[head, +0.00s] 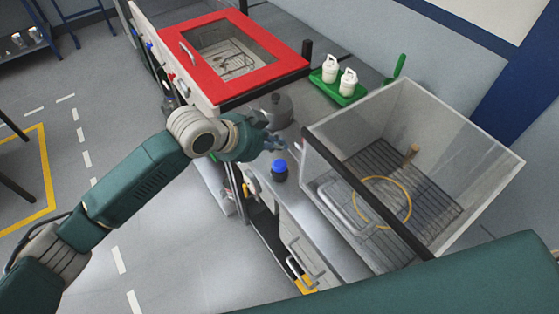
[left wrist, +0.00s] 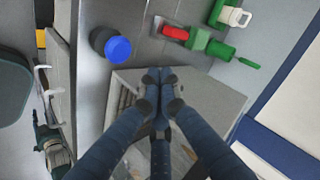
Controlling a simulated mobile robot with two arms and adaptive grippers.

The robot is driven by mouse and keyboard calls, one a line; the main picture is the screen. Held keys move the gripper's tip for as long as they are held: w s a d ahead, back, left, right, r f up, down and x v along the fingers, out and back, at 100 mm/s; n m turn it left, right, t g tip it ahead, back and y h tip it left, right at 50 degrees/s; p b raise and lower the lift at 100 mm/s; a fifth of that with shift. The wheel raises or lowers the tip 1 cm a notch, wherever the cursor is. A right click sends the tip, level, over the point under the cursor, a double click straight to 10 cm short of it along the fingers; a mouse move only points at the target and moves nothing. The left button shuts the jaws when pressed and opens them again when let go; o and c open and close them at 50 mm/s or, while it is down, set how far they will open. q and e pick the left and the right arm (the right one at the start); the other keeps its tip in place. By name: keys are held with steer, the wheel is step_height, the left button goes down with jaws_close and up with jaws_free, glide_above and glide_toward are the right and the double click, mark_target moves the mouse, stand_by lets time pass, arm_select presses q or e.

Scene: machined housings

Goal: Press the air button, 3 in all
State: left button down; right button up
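A round button with a blue cap on a dark base (head: 279,170) stands on the grey bench top, just below my left gripper in the head view. The blue cap also shows at the upper left of the left wrist view (left wrist: 117,49). My left gripper (head: 284,144) is beside it, apart from it, near the front left of the clear-walled box. In the left wrist view the left fingertips (left wrist: 160,76) are together with nothing between them, over the box's edge. I cannot tell if the cap is pressed. My right gripper is out of view.
The clear-walled box (head: 470,140) holds a dark grate and a yellow ring. A red-topped cabinet (head: 286,47) stands behind. A green tray (head: 350,95) holds two white bottles. A red and green tool (left wrist: 185,36) lies near my left gripper.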

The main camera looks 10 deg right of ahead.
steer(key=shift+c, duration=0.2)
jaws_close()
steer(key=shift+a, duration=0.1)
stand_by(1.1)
